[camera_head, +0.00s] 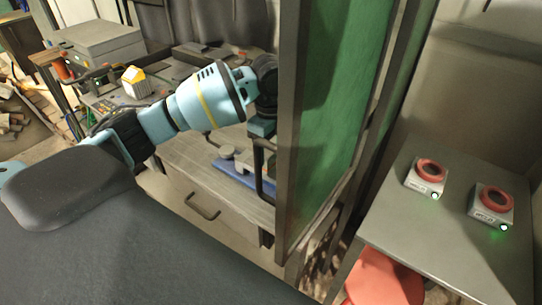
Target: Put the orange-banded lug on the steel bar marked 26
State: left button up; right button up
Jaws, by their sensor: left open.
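My left gripper (263,178) points down over the wooden bench, beside the green panel's frame. It is open; I see nothing between its dark fingers. Just left of it and behind it, a blue tray or mat (232,174) lies on the bench, with small grey pieces (241,161) on it, partly hidden by the gripper. I cannot make out an orange-banded lug or a steel bar marked 26. My right gripper is not in view.
A tall green panel (346,90) in a dark frame stands right of my left gripper. A grey table (447,248) at right holds two boxes with red rings (431,168) (493,199). A red round seat (385,281) is below. A cluttered bench with a grey case (95,42) is back left.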

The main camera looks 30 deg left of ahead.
aim_at(270, 153)
pick_arm(q)
notch_tip(270, 153, up, 8)
jog(key=shift+r, duration=0.15)
dwell(0.5)
